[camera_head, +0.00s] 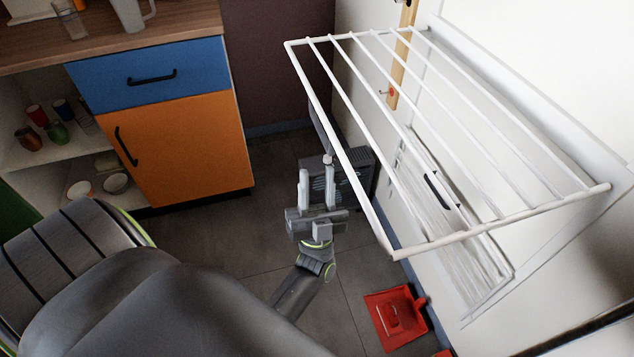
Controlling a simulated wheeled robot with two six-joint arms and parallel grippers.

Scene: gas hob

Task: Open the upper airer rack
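The upper airer rack (338,150) is a white frame with several parallel bars. It stands folded out from the white wall on the right and reaches into the room. Below it, a second slatted rack (484,268) lies close against the wall, with a black handle (437,191) seen through the upper bars. My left gripper (316,170) points away from me, just left of the upper rack's outer bar in the picture. Its two pale fingers are apart with nothing between them. It does not appear to touch the rack. My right gripper is not in view.
A cabinet with a blue drawer (190,72) and an orange door (195,150) stands at the left. A dark box (358,170) is behind my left gripper. A red dustpan (392,312) lies on the floor near the wall. Grey floor between is clear.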

